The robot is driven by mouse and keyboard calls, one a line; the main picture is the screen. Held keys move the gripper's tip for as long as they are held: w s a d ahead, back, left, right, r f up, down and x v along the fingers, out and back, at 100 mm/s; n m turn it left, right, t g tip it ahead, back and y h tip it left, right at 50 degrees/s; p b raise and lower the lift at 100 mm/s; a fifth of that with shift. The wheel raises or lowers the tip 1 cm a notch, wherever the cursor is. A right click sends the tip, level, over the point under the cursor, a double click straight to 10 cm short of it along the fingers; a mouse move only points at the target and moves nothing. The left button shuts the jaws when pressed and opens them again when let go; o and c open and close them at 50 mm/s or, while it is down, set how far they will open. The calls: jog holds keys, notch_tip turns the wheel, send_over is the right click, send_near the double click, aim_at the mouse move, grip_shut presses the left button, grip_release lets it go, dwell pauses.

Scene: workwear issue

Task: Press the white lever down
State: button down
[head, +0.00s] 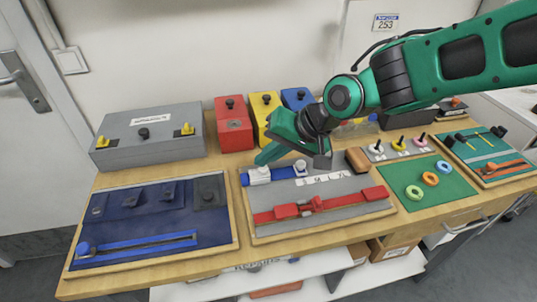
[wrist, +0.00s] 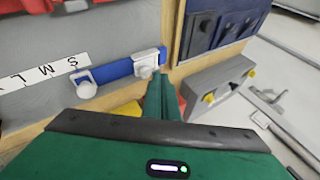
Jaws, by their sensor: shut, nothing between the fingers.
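A blue strap (head: 281,172) lies along the back left of the grey middle board. A white clamp-like piece (head: 260,176) sits on its left end, and a white piece with a rounded top (head: 300,167) sits farther right. In the wrist view the clamp-like piece (wrist: 148,61) and the rounded piece (wrist: 84,86) also show on the blue strap (wrist: 115,71). I cannot tell for sure which is the lever. My gripper (head: 260,160) is shut and empty, its tips close to the clamp-like piece. In the wrist view the fingertips (wrist: 162,82) appear beside it; contact is unclear.
A red strap (head: 318,204) lies at the front of the same board. A dark blue board (head: 150,225) lies to the left. Behind stand a grey box (head: 150,140) and red (head: 233,125) and yellow (head: 265,108) boxes. A green mat with rings (head: 430,183) lies right.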

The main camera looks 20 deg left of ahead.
aim_at(265, 178)
jog(key=shift+r, duration=0.65)
jog(key=shift+r, duration=0.25)
jog(key=v, duration=1.2)
jog(key=shift+w, duration=0.4)
jog(key=shift+d, duration=0.15)
